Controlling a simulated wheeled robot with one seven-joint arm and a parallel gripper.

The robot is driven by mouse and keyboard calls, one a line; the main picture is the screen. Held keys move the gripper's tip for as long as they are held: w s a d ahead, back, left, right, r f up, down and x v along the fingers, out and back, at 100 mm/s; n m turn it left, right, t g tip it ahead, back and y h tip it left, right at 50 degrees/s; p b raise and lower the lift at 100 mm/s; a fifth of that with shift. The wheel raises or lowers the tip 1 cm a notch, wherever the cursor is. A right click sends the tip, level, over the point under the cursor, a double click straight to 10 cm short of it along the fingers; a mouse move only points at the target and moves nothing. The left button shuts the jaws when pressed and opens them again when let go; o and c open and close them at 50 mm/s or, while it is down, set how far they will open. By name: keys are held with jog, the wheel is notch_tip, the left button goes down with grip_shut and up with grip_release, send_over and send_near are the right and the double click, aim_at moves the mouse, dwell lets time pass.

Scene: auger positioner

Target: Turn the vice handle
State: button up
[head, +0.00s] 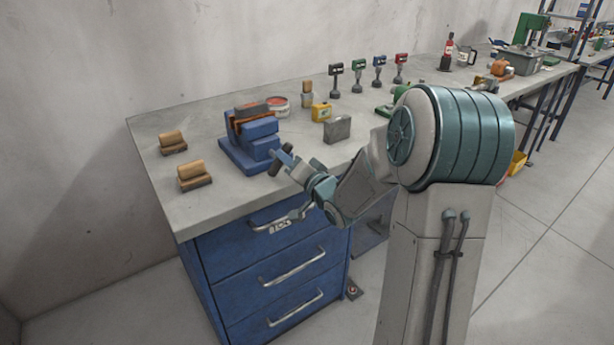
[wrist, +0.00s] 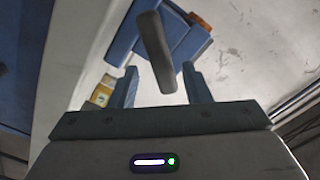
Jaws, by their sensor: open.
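The blue vice (head: 248,143) stands on the grey workbench near its front edge. Its dark handle (head: 276,163) is on the side facing my arm. In the wrist view the handle (wrist: 155,45) is a thick grey bar, slightly tilted, with the blue vice body (wrist: 181,35) behind it. My gripper (head: 290,163) is at the handle, over the bench's front edge. In the wrist view my gripper (wrist: 160,72) is open, with the bar's near end between its two blue-grey fingers. Gaps show on both sides; I see no contact.
Two wooden blocks (head: 195,175) (head: 173,143) lie left of the vice. A grey block (head: 337,129) and a yellow box (head: 321,112) stand to its right. Blue drawers (head: 270,257) with bar handles are below the bench top (head: 225,205). Floor (head: 540,250) on the right is free.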

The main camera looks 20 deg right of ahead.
jog(key=v, duration=0.9)
jog(key=shift+w, duration=0.1)
